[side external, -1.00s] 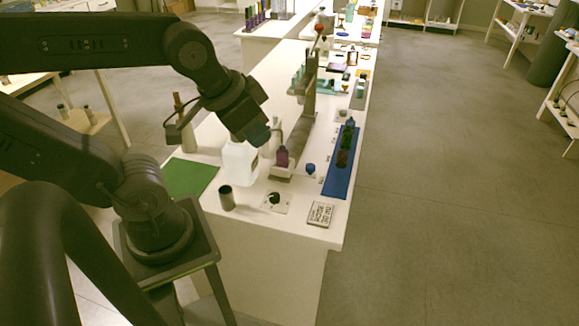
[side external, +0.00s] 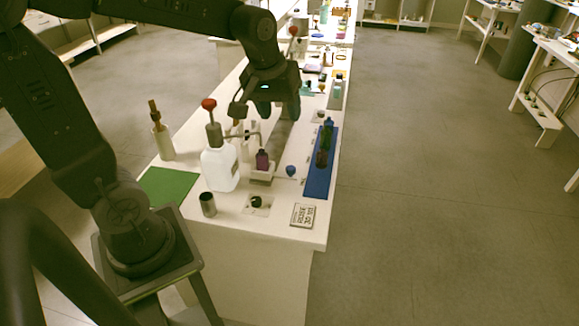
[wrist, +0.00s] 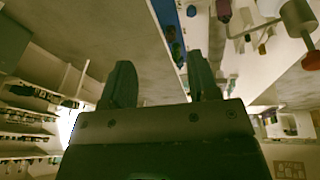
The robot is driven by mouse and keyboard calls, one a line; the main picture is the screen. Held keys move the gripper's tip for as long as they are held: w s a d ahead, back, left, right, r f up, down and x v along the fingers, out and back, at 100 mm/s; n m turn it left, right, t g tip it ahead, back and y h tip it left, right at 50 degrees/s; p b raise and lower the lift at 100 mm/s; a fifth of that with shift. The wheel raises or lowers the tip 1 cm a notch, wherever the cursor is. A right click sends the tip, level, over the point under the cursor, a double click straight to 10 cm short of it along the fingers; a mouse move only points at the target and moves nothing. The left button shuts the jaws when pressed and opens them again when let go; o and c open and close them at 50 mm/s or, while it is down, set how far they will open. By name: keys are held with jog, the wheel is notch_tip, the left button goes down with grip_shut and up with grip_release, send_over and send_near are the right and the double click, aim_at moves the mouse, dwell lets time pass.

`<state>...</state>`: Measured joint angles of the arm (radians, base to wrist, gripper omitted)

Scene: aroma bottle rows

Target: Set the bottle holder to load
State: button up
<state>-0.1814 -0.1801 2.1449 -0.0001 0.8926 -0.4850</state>
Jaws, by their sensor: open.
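The bottle holder (side external: 261,178) is a small white stand near the front of the white bench, with a purple bottle (side external: 263,160) in it. Its setting cannot be read from the frames. A black dial (side external: 257,202) on a white plate sits in front of it. My gripper (side external: 287,108) is above the bench, behind and above the holder. In the wrist view my gripper (wrist: 162,82) has its two dark fingers spread, with nothing between them. The purple bottle also shows at the top of the wrist view (wrist: 223,10).
A white pump jug (side external: 219,168) with a red knob stands left of the holder. A blue tray (side external: 316,184) with dark bottles lies to the right, beside a small blue item (side external: 290,170). A metal cup (side external: 208,204), a sign (side external: 303,215) and a green mat (side external: 168,187) lie nearer the front.

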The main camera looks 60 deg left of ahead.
jog(key=shift+o, duration=0.2)
jog(key=w+a+f+n+g, duration=0.1)
jog(key=w+a+f+n, duration=0.4)
jog(key=w+a+f, duration=0.2)
jog(key=shift+w+g, duration=0.4)
jog(key=n+g, duration=0.1)
jog(key=n, duration=0.4)
send_over(291, 167)
notch_tip(291, 167, down, 9)
jog(key=shift+h, duration=0.3)
notch_tip(291, 167, down, 14)
grip_shut()
